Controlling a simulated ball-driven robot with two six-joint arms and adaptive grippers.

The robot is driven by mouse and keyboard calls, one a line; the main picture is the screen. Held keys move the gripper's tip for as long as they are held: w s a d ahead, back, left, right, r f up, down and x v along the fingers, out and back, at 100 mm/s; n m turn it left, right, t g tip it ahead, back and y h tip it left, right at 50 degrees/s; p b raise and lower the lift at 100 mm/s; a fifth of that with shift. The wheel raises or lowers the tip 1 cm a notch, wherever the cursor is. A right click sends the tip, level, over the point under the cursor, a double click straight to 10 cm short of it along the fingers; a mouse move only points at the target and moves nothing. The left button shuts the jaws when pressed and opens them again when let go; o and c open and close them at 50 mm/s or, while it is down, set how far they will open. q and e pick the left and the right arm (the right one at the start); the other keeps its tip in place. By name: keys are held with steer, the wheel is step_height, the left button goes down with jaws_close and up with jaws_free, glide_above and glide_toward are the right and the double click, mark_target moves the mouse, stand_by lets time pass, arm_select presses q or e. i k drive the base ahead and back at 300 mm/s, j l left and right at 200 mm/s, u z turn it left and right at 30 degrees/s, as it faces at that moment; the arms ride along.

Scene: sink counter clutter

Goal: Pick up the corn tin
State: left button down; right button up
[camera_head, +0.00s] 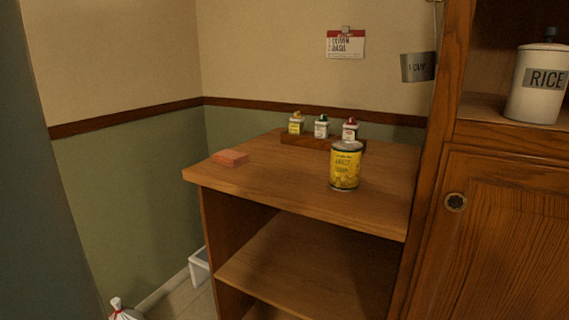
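A yellow tin (345,170) with dark lettering and a grey metal lid stands upright on the wooden counter (285,187), right of its middle. The lettering is too small to read fully, but it looks like the corn tin. Its whole front shows and nothing touches it from the front. Neither of my grippers shows in the head view.
Behind the tin, a wooden rack (308,142) holds three small bottles. A reddish sponge-like block (231,158) lies at the counter's left. A tall wooden cabinet (495,230) with a rice canister (538,86) borders the right. The counter's front middle is clear.

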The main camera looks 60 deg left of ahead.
mark_target(346, 155)
steer(key=u, duration=1.45)
